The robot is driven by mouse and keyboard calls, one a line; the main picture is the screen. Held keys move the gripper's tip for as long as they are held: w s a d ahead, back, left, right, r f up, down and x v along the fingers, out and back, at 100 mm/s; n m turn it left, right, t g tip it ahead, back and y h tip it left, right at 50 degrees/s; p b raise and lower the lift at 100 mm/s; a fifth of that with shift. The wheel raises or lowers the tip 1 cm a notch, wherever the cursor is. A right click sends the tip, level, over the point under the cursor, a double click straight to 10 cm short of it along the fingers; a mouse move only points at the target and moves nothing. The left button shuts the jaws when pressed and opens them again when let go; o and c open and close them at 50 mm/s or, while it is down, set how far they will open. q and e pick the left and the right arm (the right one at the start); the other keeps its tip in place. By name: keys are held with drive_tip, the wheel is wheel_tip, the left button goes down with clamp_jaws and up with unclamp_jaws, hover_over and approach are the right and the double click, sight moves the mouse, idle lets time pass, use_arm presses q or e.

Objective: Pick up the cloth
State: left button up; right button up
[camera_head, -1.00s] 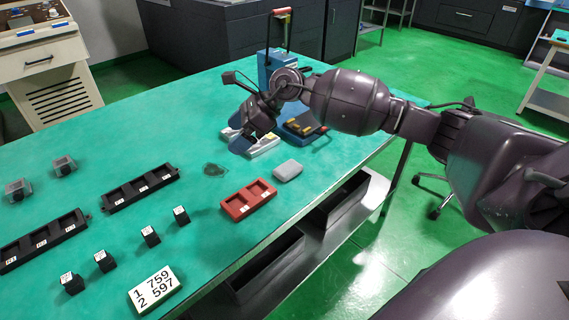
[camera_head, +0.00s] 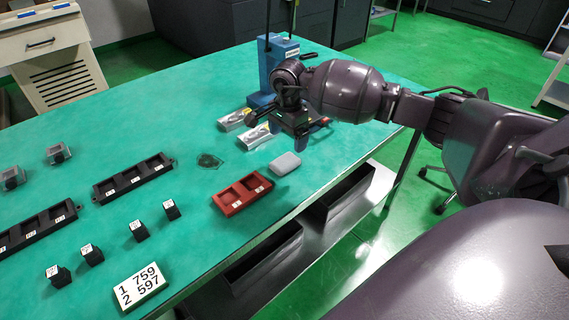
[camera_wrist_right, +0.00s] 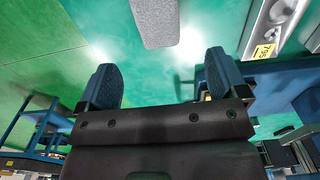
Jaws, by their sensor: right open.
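The cloth (camera_head: 285,163) is a small folded grey pad lying on the green table, close to its right edge. It also shows in the right wrist view as a grey woven block (camera_wrist_right: 155,22) at the top centre. My right gripper (camera_head: 300,143) is just behind the cloth in the head view, pointing down. In the right wrist view, my right gripper (camera_wrist_right: 163,78) has its two blue fingers wide apart with nothing between them. The cloth lies ahead of the fingers, apart from them. My left gripper is out of view.
A red two-pocket tray (camera_head: 242,194) lies just in front of the cloth. A blue stand (camera_head: 278,58) and silver pieces (camera_head: 233,119) are close to my right gripper. A dark wet-looking patch (camera_head: 207,161) is to the left. Black trays (camera_head: 133,180) and small black blocks lie further left.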

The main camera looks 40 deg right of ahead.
sight(286, 159)
wheel_tip(286, 159, down, 3)
drive_tip(key=shift+r, duration=0.15)
drive_tip(key=shift+a+f, duration=0.1)
drive_tip(key=shift+f, duration=0.45)
drive_tip(key=f, duration=0.4)
drive_tip(key=shift+s+a+f+b, duration=0.1)
drive_tip(key=shift+a+f+b, duration=0.1)
drive_tip(key=shift+b, duration=0.15)
drive_tip(key=shift+c, duration=0.4)
drive_tip(key=c, duration=0.9)
drive_tip(key=shift+r, duration=0.15)
